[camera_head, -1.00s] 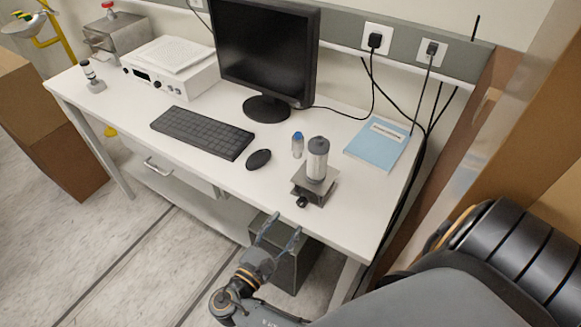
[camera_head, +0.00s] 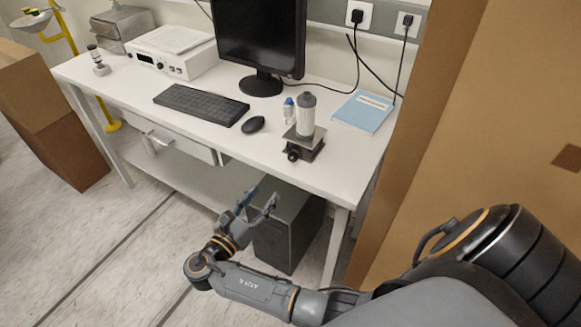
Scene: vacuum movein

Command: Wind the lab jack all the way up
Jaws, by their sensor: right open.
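The lab jack (camera_head: 304,146) stands near the front edge of the white bench (camera_head: 210,133), right of the mouse. It looks low, with a dark knob (camera_head: 293,154) on its front side facing me. A grey-and-white cylinder (camera_head: 306,116) stands upright on its top plate. My right gripper (camera_head: 257,202) is open and empty. It is in front of the bench and below the bench top, lower left of the jack and apart from it. My left gripper is not in view.
A small blue-capped bottle (camera_head: 289,109) stands just left of the jack. A mouse (camera_head: 253,124), keyboard (camera_head: 201,104), monitor (camera_head: 262,45) and blue book (camera_head: 363,111) are also on the bench. A dark box (camera_head: 288,235) stands under it. A brown panel (camera_head: 420,120) rises at the right.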

